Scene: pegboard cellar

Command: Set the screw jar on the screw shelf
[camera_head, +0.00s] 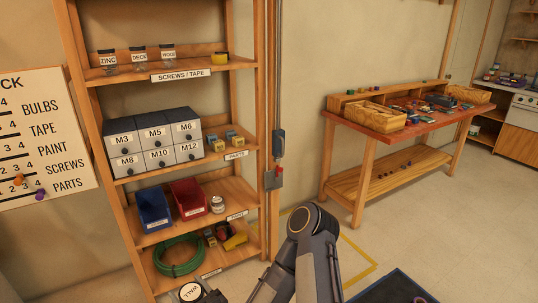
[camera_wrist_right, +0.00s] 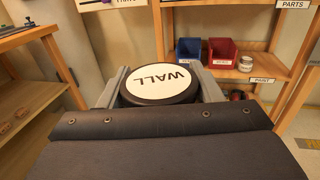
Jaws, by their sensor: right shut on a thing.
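The screw jar, with a round white lid reading WALL and a dark rim (camera_wrist_right: 160,80), is between the fingers of my right gripper (camera_wrist_right: 162,88), which is shut on it. In the head view the lid (camera_head: 190,292) shows at the bottom edge, low in front of the shelving unit; the jar's body is hidden. The screw shelf (camera_head: 215,66), labelled SCREWS / TAPE, is the high board of the unit. On it stand jars marked ZINC (camera_head: 108,62), DECK (camera_head: 139,59) and WOOD (camera_head: 168,56), and a yellow tape roll (camera_head: 219,58). My left gripper is not in view.
Free board lies between the WOOD jar and the tape. Lower shelves hold grey drawers (camera_head: 155,140), a blue bin (camera_head: 153,209), a red bin (camera_head: 188,199), a small can (camera_head: 217,204) and a green hose (camera_head: 178,256). A workbench (camera_head: 400,131) stands right.

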